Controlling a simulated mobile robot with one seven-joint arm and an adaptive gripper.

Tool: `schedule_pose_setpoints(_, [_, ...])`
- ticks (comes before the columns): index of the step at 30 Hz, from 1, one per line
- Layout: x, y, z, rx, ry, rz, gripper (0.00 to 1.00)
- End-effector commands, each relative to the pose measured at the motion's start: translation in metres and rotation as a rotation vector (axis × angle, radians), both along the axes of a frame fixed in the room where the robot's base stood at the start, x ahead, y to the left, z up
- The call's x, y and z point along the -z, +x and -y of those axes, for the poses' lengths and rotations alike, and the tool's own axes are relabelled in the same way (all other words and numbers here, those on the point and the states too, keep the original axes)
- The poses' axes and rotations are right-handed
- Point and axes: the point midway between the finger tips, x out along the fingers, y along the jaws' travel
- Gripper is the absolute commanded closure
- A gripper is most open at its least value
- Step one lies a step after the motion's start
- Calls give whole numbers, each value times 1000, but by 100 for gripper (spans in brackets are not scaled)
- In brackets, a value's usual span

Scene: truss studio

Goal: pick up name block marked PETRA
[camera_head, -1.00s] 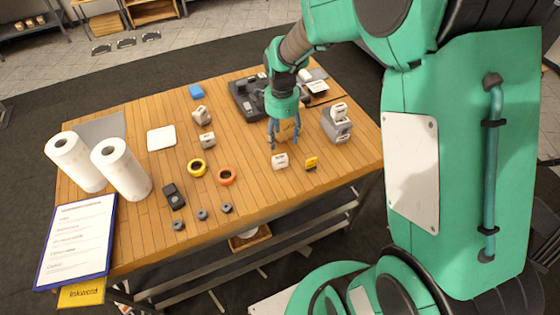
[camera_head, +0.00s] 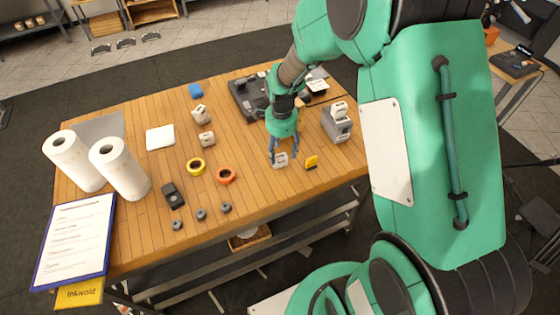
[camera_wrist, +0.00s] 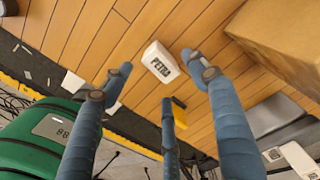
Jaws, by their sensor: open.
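In the head view the white block (camera_head: 279,160) is near the table's front edge, partly covered by my fingers. My gripper (camera_wrist: 158,72) is open, its blue fingers spread around the block with visible gaps. In the head view my gripper (camera_head: 283,153) is over the block from above. I cannot tell its exact height over the table.
A yellow block (camera_head: 311,162) stands close to the right of the PETRA block. A cardboard box (camera_wrist: 285,40) is near my right finger in the wrist view. A grey holder (camera_head: 338,131) with a white block is further right. Tape rolls (camera_head: 226,176) lie to the left.

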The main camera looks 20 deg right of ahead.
Motion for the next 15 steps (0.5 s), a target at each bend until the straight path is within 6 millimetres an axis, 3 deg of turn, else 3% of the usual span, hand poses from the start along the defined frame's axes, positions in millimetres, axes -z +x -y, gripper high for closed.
schedule_pose_setpoints(8, [2,0,0,0,0,-1,41])
schedule_pose_setpoints(15, [25,-2,-3,0,0,-3,41])
